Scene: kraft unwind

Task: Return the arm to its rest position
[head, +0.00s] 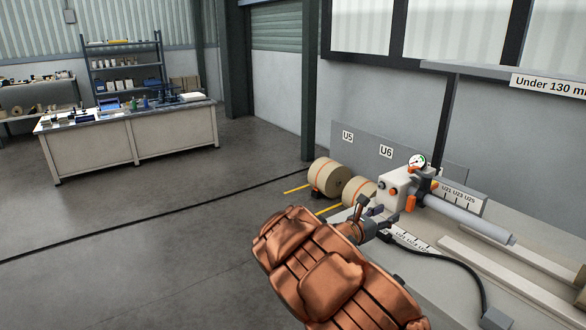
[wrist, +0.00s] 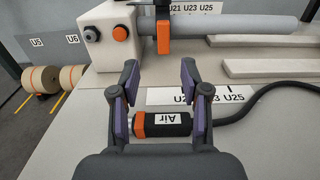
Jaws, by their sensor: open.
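A black air coupling (wrist: 170,124) with an orange end and a label "Air" shows between the fingers. I cannot tell how far below the fingers it lies, or whether they touch it. A black hose (wrist: 245,108) runs from it to the right. My copper-coloured arm stretches from the bottom of the head view to the gripper.
The machine (head: 398,187) has a gauge, orange knobs and a long grey shaft (head: 465,220). Pale rails (head: 515,262) lie on the bench at right. Kraft rolls (head: 329,176) rest on the floor behind. Open floor (head: 150,250) lies left, before a far workbench (head: 130,138).

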